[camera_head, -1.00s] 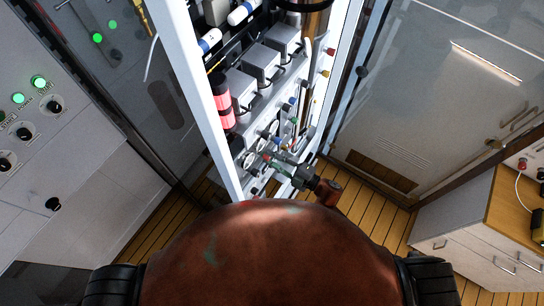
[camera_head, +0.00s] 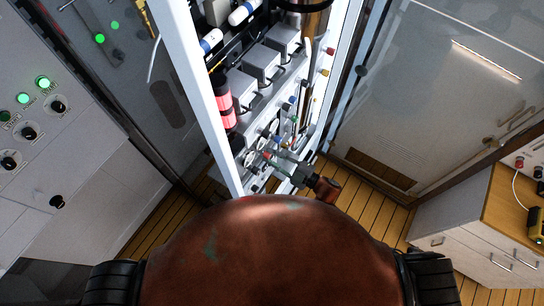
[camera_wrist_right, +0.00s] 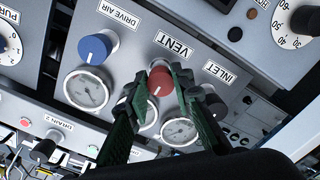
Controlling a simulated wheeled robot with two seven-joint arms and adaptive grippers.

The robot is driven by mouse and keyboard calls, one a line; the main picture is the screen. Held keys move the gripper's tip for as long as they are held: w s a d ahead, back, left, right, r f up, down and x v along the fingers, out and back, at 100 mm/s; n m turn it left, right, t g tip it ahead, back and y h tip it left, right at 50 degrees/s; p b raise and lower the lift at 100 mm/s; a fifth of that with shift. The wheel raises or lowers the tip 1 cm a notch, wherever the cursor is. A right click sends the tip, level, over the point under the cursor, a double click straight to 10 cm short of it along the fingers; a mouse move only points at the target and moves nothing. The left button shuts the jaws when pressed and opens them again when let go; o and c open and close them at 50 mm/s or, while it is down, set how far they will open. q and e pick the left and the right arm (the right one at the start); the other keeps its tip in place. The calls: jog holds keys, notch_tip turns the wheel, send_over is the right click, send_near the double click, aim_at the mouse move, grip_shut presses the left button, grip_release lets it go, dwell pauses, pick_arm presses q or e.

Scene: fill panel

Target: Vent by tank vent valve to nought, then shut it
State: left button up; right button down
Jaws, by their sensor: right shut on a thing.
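The vent valve is a red round knob (camera_wrist_right: 160,82) under the VENT label on a grey panel in the right wrist view. My right gripper (camera_wrist_right: 158,84) has its two green-black fingers on either side of this knob and is shut on it. A gauge (camera_wrist_right: 149,117) below the knob is partly covered by the fingers, and I cannot read it. In the head view my right gripper (camera_head: 272,157) reaches into the lower part of the open cabinet, where the knob is too small to make out. My left gripper is not in view.
A blue DRIVE AIR knob (camera_wrist_right: 95,46) with a gauge (camera_wrist_right: 87,89) sits to the left. The INLET gauge (camera_wrist_right: 180,131) lies to the right, close to the fingers. The white cabinet frame (camera_head: 205,100) borders the arm. A drawer unit (camera_head: 465,250) stands at right.

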jog(key=c, duration=1.7)
grip_release()
jog(key=shift+o, duration=0.2)
jog(key=shift+d, duration=0.1)
jog(key=v, duration=1.2)
jog(key=shift+f, duration=0.15)
